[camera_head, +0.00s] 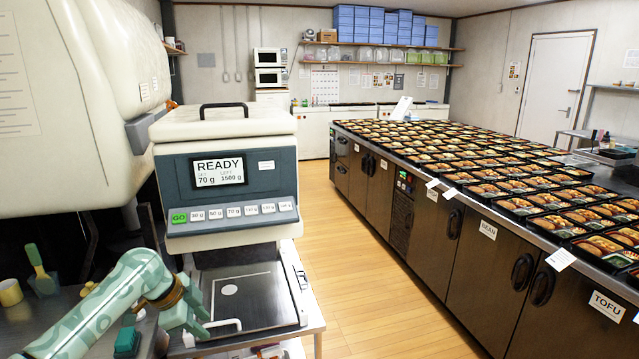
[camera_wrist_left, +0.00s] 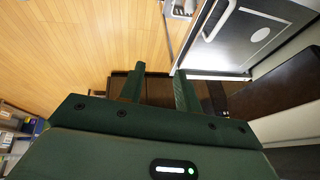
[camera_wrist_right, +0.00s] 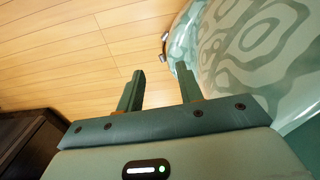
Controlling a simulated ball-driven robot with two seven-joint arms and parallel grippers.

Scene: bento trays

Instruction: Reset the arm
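My left gripper (camera_head: 192,318) is at the lower left of the head view, over the near left edge of the portioning machine's stand. In the left wrist view its two fingers (camera_wrist_left: 159,88) are apart with nothing between them. My right gripper is out of the head view. In the right wrist view its fingers (camera_wrist_right: 160,85) are apart and empty, above the wooden floor and beside a pale green patterned surface of my own body. The portioning machine (camera_head: 225,170) reads READY, 70 g, 1500 g left.
A dark plate (camera_head: 252,298) with a light handle lies under the machine. A green scoop (camera_head: 41,276) and yellow cup (camera_head: 10,293) stand at the left. A long counter (camera_head: 440,215) holds many filled bento trays. The wooden floor (camera_head: 350,270) between is clear.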

